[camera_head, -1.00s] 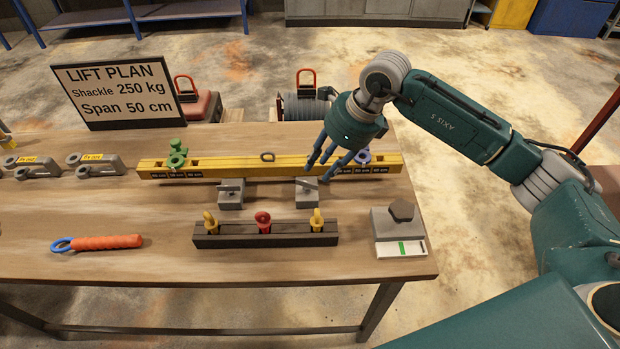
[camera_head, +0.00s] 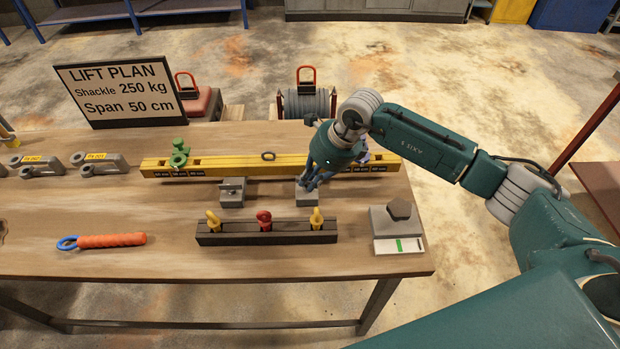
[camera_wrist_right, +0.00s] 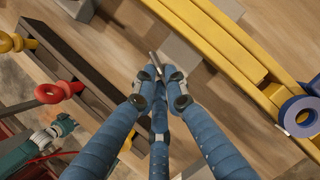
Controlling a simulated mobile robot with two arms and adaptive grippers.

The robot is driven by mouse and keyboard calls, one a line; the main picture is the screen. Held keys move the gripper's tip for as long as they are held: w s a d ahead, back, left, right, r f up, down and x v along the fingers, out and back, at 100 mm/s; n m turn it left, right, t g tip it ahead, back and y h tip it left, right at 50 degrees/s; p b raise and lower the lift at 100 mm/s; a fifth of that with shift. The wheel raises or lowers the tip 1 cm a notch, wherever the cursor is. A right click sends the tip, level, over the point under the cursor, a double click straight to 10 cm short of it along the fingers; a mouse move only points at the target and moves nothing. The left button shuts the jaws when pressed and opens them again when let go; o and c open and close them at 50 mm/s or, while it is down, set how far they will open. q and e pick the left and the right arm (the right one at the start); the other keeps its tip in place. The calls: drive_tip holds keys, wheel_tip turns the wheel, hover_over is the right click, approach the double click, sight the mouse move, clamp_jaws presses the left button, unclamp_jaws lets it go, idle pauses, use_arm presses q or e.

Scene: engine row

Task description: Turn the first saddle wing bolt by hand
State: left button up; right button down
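Two grey saddle blocks stand in front of the yellow beam (camera_head: 222,168), a left saddle (camera_head: 232,198) and a right saddle (camera_head: 307,200). The left one has a small wing bolt (camera_head: 231,186) on top. My right gripper (camera_head: 307,184) is low over the right saddle and hides its top. In the right wrist view, the blue fingers of my right gripper (camera_wrist_right: 159,76) come together around a small grey wing bolt (camera_wrist_right: 154,62). The bolt's end shows between the fingertips; I cannot tell whether they press on it. My left gripper is not in view.
A dark rack (camera_head: 265,238) with a red and two yellow pins stands just in front of the saddles. A grey block with a dark hex knob (camera_head: 399,209) is to the right. An orange-handled tool (camera_head: 110,240) lies front left. Bare table separates them.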

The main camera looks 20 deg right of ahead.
drive_tip(key=shift+w+d+f+n+g+y+b, duration=0.15)
drive_tip(key=shift+n+g+y+b, duration=0.15)
drive_tip(key=shift+n+b, duration=1.2)
drive_tip(key=shift+w+f+n+g+y+b, duration=0.1)
drive_tip(key=shift+n+g+y+b, duration=0.3)
drive_tip(key=shift+b, duration=1.95)
drive_tip(key=shift+r+n+b, duration=0.2)
drive_tip(key=shift+n+b, duration=0.15)
drive_tip(key=shift+n, duration=0.15)
drive_tip(key=shift+r, duration=0.1)
drive_tip(key=c, duration=1.8)
unclamp_jaws()
drive_tip(key=shift+h, duration=0.3)
drive_tip(key=shift+d+r, duration=0.1)
drive_tip(key=v, duration=1.1)
drive_tip(key=shift+d+r, duration=0.2)
drive_tip(key=shift+r, duration=0.15)
